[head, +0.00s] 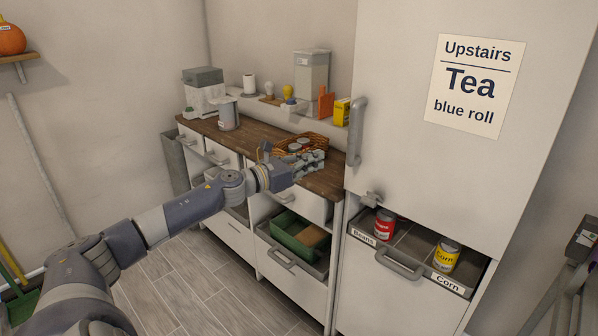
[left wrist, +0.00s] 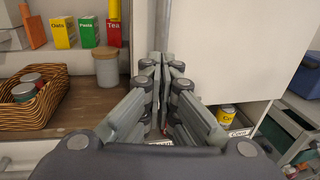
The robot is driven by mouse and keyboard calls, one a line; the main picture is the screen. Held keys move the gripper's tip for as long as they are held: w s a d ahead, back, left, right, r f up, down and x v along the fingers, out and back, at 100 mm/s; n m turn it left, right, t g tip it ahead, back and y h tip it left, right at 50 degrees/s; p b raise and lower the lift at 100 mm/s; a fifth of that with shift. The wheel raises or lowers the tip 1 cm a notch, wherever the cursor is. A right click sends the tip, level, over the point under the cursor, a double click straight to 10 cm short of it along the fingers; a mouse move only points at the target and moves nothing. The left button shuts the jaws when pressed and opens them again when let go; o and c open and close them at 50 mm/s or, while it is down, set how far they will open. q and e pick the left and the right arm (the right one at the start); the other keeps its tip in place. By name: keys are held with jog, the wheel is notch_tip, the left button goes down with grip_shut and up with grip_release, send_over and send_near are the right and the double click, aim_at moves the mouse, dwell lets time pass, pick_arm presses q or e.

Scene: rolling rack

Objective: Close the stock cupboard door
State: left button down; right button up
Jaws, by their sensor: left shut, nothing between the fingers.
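The white cupboard door (head: 410,165) fills the right of the head view and carries a sign reading "Upstairs Tea blue roll". Its grey vertical handle (head: 357,132) is on the left edge. I cannot tell for sure how far the door stands from its frame. My left gripper (head: 320,158) is shut and empty, over the counter, left of and below the handle. In the left wrist view, the shut fingertips (left wrist: 161,58) point toward the left edge of the door panel (left wrist: 228,50); contact is not clear. My right gripper is not in view.
Below the door, an open drawer (head: 403,268) holds a red can (head: 384,225) and a yellow can (head: 446,256). A wooden counter (head: 325,182) bears a wicker basket (left wrist: 55,98) with cans. Another open drawer holds a green tray (head: 290,232). Floor in front (head: 185,285) is clear.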

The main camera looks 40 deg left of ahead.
pick_arm(q)
jog(key=b+v, duration=0.1)
jog(key=v, duration=0.3)
jog(key=shift+s, duration=0.4)
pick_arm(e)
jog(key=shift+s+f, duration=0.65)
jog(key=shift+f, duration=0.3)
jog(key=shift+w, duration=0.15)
